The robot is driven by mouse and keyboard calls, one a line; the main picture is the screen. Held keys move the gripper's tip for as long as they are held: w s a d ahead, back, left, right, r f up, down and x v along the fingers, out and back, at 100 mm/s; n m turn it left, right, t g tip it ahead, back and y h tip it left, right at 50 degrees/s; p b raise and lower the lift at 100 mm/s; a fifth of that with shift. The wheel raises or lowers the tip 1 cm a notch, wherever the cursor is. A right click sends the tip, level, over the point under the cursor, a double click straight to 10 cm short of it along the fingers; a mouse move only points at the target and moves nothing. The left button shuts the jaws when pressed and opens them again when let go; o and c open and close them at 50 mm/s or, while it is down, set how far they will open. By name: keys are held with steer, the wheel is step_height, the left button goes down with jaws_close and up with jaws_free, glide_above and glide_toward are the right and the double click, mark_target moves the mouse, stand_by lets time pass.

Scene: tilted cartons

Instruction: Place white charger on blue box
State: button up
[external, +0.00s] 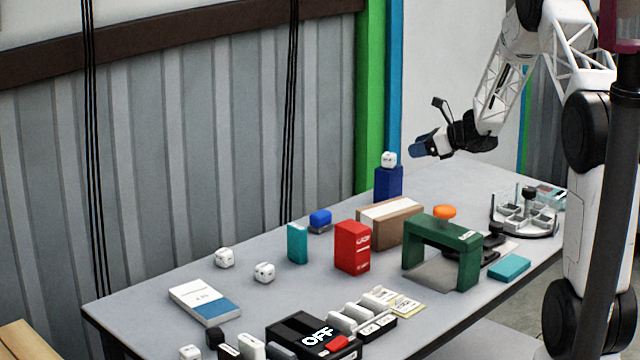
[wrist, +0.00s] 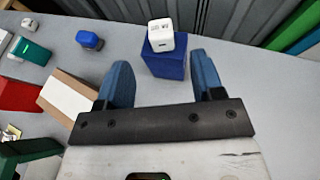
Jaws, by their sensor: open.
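A tall blue box (external: 388,186) stands upright near the back of the table. A white charger (external: 388,159) rests on top of it. In the wrist view the blue box (wrist: 166,64) stands beyond the fingers, with the white charger (wrist: 160,34) on its top face. My gripper (external: 416,150) is to the right of the charger in the external view, raised above the table. In the wrist view my gripper (wrist: 162,82) shows its two blue fingers spread apart with nothing held between them. The fingers appear apart from the charger.
Several white cubes, a teal box (external: 297,243) and a black OFF device (external: 305,335) lie towards the left and front. A grey wall is behind.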

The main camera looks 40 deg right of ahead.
steer(key=shift+v, duration=1.4)
steer(key=shift+a, duration=0.15)
steer(key=s+a+r+n+g, duration=0.3)
steer(key=s+a+r+n, duration=0.2)
steer(key=a, duration=0.6)
steer(key=s+a+r+n+g+y, duration=0.15)
steer(key=s+a+r+n, duration=0.35)
steer(key=a, duration=0.6)
steer(key=s+a+r+n+g, duration=0.35)
steer(key=a+r+n, duration=0.25)
steer(key=a, duration=0.5)
steer(key=s+a+n+h, duration=0.2)
steer(key=s+a+n, duration=0.2)
steer(key=s, duration=0.6)
steer(key=s+a+r+n+g+h, duration=0.1)
steer(key=s+a+n, duration=0.3)
steer(key=s, duration=0.6)
steer(key=s+a+r+n+g+h, duration=0.1)
steer(key=s+a+n+h, duration=0.2)
steer(key=s+n, duration=0.4)
steer(key=s+a, duration=0.1)
steer(key=s, duration=0.2)
steer(key=shift+s+a+r+h, duration=0.25)
steer(key=shift+s+a+h, duration=0.05)
steer(key=shift+s+h, duration=0.05)
